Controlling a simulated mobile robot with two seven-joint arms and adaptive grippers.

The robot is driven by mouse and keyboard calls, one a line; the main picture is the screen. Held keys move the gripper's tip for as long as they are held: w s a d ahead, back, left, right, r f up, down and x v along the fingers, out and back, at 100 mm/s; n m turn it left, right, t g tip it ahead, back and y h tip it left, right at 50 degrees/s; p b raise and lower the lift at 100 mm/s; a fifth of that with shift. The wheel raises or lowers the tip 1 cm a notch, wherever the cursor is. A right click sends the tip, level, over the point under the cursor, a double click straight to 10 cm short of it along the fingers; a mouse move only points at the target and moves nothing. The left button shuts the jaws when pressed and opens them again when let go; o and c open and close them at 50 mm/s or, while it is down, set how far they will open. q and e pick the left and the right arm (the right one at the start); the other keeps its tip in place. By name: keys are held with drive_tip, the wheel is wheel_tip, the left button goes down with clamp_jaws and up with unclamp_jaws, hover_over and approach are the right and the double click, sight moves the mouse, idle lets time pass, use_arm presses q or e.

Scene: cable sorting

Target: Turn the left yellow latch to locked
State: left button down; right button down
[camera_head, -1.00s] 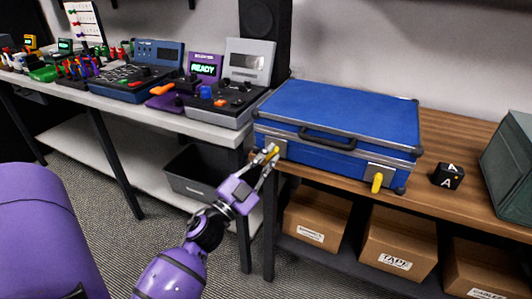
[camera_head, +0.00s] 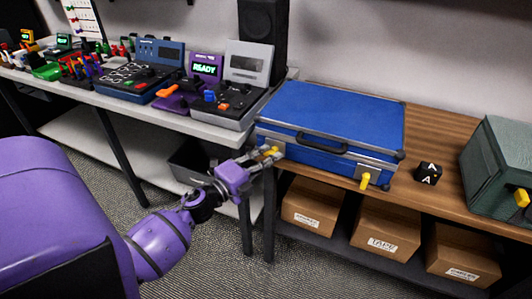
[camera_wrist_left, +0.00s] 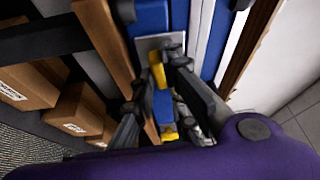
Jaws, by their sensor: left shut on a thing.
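The blue case (camera_head: 330,115) lies shut on the wooden table. Its left yellow latch (camera_head: 274,151) is at the front left corner, on a metal plate. My left gripper (camera_head: 268,154) is at this latch and shut on it. The fingers partly cover the latch, so its exact angle is hard to tell in the head view. In the left wrist view the yellow lever (camera_wrist_left: 156,70) shows by the dark fingers (camera_wrist_left: 153,85), in front of its metal plate. The right yellow latch (camera_head: 365,181) hangs down from its own plate. My right gripper is not in view.
A black cube marked A (camera_head: 428,173) and a green case (camera_head: 500,165) stand right of the blue case. Cardboard boxes (camera_head: 383,230) fill the shelf below. A white bench (camera_head: 210,126) with devices stands at the left. The floor in front is free.

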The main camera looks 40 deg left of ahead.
use_arm(q)
drive_tip(key=shift+r+m+p, duration=0.1)
drive_tip(key=shift+m+p, duration=0.35)
drive_tip(key=shift+m, duration=0.05)
drive_tip(key=c, duration=1.8)
unclamp_jaws()
drive_tip(key=shift+o, duration=0.2)
drive_tip(key=s+a, duration=0.1)
drive_tip(key=s, duration=1.1)
drive_tip(key=shift+a, duration=0.4)
drive_tip(key=shift+w, duration=0.1)
